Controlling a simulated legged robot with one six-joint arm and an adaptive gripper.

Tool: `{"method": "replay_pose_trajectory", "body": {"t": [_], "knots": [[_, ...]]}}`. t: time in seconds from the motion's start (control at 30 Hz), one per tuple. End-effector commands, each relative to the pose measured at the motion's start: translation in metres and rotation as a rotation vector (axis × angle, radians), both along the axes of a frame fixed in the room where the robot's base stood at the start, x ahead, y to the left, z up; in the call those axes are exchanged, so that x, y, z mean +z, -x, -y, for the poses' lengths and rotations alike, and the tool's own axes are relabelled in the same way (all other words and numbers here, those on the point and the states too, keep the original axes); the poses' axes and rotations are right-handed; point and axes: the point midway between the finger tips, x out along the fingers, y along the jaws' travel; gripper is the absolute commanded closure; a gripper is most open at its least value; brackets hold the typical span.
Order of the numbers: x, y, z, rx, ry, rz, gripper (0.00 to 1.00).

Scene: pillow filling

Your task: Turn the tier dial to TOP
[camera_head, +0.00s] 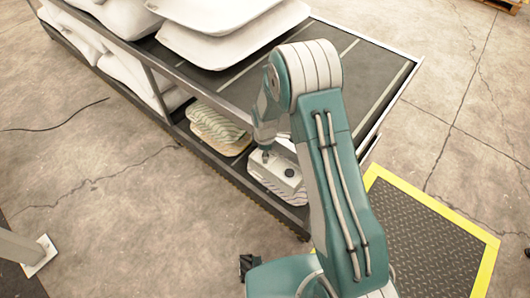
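A pale grey control box (276,176) sits at the front of the rack's lower level, partly behind my arm. A dark round knob (289,172) shows on its right part. Which knob is the tier dial, where it points and any lettering are too small to tell. My gripper (266,152) is at the end of my teal arm, pointing down at the box's upper left part. A small dark shape there could be a fingertip or another knob. Whether the fingers touch or grip anything cannot be made out.
The rack's dark upper deck (360,75) holds a stack of white pillows (225,30). Patterned cushions (218,128) lie on the lower level, left of the box. A yellow-edged black mat (440,230) is at right.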

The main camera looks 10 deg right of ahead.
Motion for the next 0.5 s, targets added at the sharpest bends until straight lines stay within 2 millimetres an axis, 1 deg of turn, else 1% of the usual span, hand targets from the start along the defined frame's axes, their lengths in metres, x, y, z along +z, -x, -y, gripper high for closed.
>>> {"method": "replay_pose_trajectory", "body": {"t": [0.03,0.07,0.1,0.5], "knots": [[0.0001,0.0000,0.0002,0.000,0.000,0.000,0.76],[0.0001,0.0000,0.0003,0.000,0.000,0.000,0.89],[0.0001,0.0000,0.0003,0.000,0.000,0.000,1.00],[-0.0004,-0.0007,0.0007,-0.032,0.000,0.001,1.00]]}}
